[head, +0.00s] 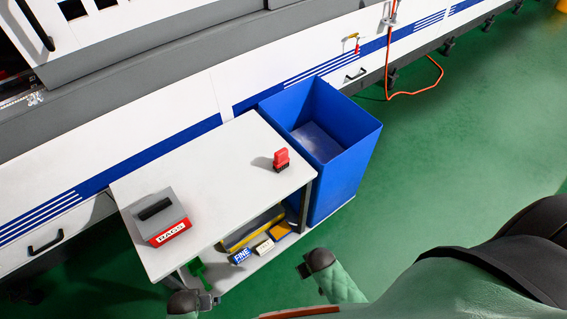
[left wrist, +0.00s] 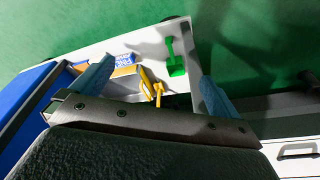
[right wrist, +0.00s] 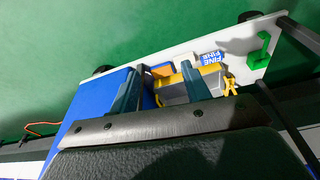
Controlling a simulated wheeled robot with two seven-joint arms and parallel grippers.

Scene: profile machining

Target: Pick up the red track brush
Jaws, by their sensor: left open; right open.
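The red track brush (head: 281,159) stands on the white tabletop of the cart (head: 215,160), near its right edge beside the blue bin, in the head view. It does not show in either wrist view. My left gripper (left wrist: 155,80) is open and empty, its two blue fingers spread wide in the left wrist view. My right gripper (right wrist: 161,80) is open and empty, its fingers apart in the right wrist view. In the head view, parts of my arms show at the bottom, in front of the cart and away from the brush; the fingers are not clear there.
A grey rags box (head: 158,216) sits on the tabletop's left part. A deep blue bin (head: 345,165) stands against the cart's right side. The lower shelf holds a FINE box (head: 240,256), a green tool (head: 197,268) and other items. A white machine (head: 200,90) runs behind.

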